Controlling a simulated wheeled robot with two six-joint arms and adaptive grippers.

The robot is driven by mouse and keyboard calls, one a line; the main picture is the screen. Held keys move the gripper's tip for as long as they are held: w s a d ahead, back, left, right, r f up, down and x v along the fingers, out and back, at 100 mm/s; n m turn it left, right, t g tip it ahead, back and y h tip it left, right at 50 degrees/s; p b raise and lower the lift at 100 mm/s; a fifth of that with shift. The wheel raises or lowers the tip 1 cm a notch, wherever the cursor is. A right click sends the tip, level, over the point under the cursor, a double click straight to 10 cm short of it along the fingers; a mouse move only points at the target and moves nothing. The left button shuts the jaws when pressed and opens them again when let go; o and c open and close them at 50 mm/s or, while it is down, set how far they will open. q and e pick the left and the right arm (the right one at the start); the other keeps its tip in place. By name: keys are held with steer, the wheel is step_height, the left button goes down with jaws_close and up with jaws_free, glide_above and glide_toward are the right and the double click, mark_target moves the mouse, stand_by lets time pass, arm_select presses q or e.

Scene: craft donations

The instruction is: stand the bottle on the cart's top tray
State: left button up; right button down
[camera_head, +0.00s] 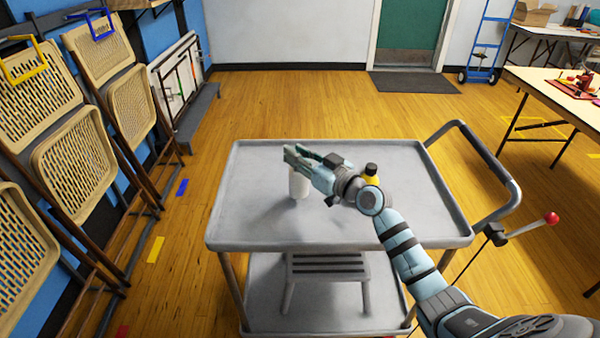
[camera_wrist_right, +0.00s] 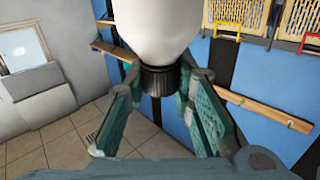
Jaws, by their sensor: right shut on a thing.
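The white bottle (camera_head: 299,186) hangs below the fingers of my right gripper (camera_head: 294,154), over the left-middle part of the cart's grey top tray (camera_head: 400,222). It looks upright. In the right wrist view, the fingers close on the dark neck or cap of the bottle (camera_wrist_right: 158,30). The gripper covers the bottle's top in the head view. I cannot tell whether the bottle's base touches the tray. My left gripper is not in view.
A slatted step stool (camera_head: 327,263) stands on the lower shelf. The cart's handle (camera_head: 497,165) curves out at the right. Folded chairs (camera_head: 75,165) lean along the left wall; a table (camera_head: 555,92) stands at right.

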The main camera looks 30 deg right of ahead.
step_height(320, 180, down, 3)
steer(key=shift+f+b, duration=0.15)
steer(key=shift+b, duration=0.45)
steer(key=shift+s, duration=0.1)
steer(key=c, duration=1.4)
jaws_free()
steer(key=shift+o, duration=0.2)
steer(key=p+v, duration=0.1)
steer(key=v, duration=1.1)
steer(key=shift+d, duration=0.1)
